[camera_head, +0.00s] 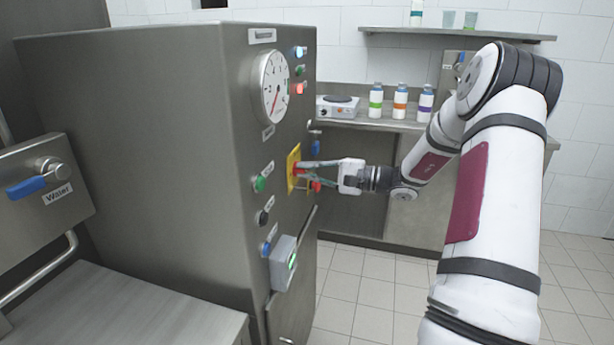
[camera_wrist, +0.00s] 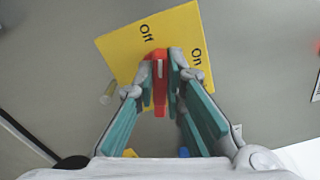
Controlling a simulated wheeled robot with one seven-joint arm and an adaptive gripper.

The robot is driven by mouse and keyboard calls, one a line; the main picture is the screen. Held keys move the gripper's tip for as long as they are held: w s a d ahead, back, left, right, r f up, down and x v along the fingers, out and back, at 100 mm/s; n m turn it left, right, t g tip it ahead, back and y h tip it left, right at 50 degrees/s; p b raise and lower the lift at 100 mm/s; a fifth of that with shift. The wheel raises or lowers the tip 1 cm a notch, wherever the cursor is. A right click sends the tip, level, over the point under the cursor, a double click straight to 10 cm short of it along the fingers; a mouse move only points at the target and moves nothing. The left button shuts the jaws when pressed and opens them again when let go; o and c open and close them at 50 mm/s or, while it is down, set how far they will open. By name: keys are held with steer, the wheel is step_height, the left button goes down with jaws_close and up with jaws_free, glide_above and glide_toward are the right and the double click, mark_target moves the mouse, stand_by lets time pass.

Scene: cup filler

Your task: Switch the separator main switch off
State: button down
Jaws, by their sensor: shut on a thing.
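The separator main switch is a red rotary knob (camera_wrist: 159,88) on a yellow plate (camera_wrist: 118,52) marked "Off" and "On". In the wrist view the knob's white-marked end points up, closer to "Off" than to "On". My gripper (camera_wrist: 161,84) is shut on the knob, one finger on each side. In the head view the yellow plate (camera_head: 292,170) is on the front of the steel cabinet, and my gripper (camera_head: 302,171) reaches it from the right. The fingers partly hide the knob there.
The steel cabinet (camera_head: 150,130) also carries a round gauge (camera_head: 273,86), a green button (camera_head: 259,183), a black knob (camera_head: 262,217) and a grey box (camera_head: 283,263) below. A counter with bottles (camera_head: 400,101) stands behind. The tiled floor (camera_head: 385,295) below my arm is clear.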

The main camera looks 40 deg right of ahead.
steer(key=shift+f+n+b, duration=0.2)
steer(key=shift+n+b, duration=1.25)
steer(key=shift+n, duration=0.45)
steer(key=c, duration=1.7)
jaws_free()
steer(key=shift+o, duration=0.2)
steer(key=shift+s, duration=0.1)
steer(key=v, duration=1.2)
